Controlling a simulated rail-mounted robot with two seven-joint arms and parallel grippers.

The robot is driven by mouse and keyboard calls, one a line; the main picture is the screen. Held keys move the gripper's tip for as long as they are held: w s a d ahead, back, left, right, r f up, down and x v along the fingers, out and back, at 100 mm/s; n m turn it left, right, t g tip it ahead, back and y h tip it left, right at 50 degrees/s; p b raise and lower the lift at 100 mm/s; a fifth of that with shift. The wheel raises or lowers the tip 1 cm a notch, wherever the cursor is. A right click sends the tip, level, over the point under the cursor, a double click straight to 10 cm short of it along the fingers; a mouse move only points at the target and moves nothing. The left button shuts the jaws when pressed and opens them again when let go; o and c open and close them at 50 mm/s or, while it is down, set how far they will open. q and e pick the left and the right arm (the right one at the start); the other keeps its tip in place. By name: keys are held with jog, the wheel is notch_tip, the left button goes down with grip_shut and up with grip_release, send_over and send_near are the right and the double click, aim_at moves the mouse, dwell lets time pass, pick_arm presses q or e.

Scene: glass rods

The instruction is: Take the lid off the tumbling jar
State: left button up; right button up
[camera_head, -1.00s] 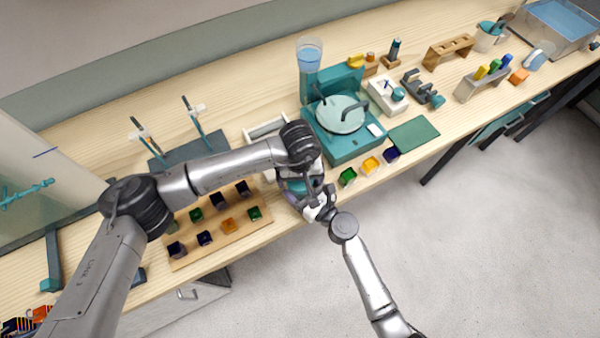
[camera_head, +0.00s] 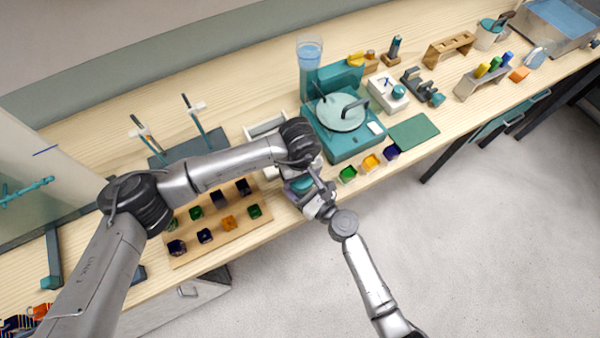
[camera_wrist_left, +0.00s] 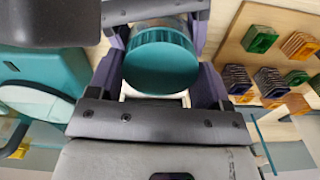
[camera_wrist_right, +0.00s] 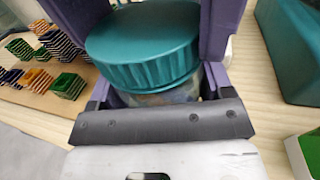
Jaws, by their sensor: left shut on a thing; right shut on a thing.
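The tumbling jar shows in the right wrist view as a clear glass body (camera_wrist_right: 165,98) under a ribbed teal lid (camera_wrist_right: 143,42). The lid also shows in the left wrist view (camera_wrist_left: 161,66), its flat top facing that camera. My left gripper (camera_head: 301,178) comes down over the lid and is shut on it. My right gripper (camera_head: 312,198) reaches in from the front and is shut on the jar body. The jar is held near the bench's front edge, mostly hidden by the hands in the head view. I cannot tell whether the lid sits fully on the jar.
A wooden board (camera_head: 262,231) with several coloured cubes lies to the left. A teal machine (camera_head: 350,147) stands to the right, with small coloured boxes (camera_head: 371,162) in front. A dark stand (camera_head: 188,148) is behind my left arm. Open floor lies in front.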

pick_arm(q)
jog(key=n, duration=0.7)
jog(key=shift+n, duration=0.4)
jog(key=n, duration=0.7)
jog(key=shift+n, duration=0.4)
jog(key=n, duration=1.1)
jog(key=shift+n, duration=0.4)
jog(key=n, duration=0.5)
jog(key=shift+r, duration=0.1)
